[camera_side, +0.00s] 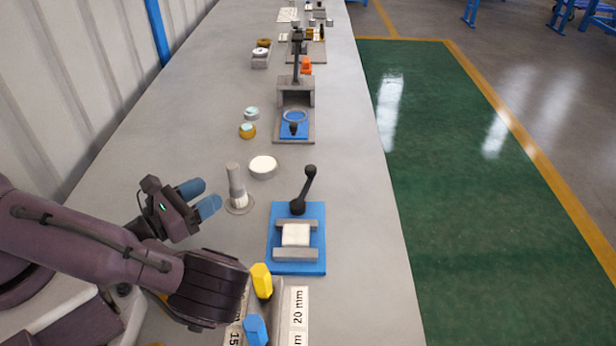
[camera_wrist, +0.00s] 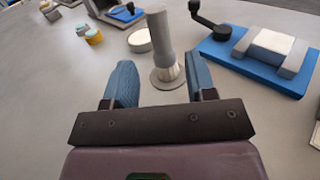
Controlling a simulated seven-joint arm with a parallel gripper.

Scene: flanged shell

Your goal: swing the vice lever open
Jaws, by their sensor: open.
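The vice has a blue base (camera_side: 312,264) and grey jaws with a white block (camera_side: 296,234) between them. Its black lever (camera_side: 305,188) rises from the far end of the base, tilted up to the right, with a knob on top. In the wrist view the lever (camera_wrist: 207,20) is at the upper right, beyond my right finger. My gripper (camera_side: 205,197) has blue fingers and is open, to the left of the vice and apart from it. In the wrist view my gripper (camera_wrist: 162,85) points at a grey flanged shell (camera_wrist: 163,50), which stands upright just beyond the fingertips. Nothing is held.
The flanged shell (camera_side: 237,185) stands between my gripper and the vice. A white round part (camera_side: 262,166) lies behind it. Yellow (camera_side: 261,281) and blue (camera_side: 255,328) hexagonal pieces are at the front. A press fixture (camera_side: 295,95) stands farther back. The bench right of the vice is clear.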

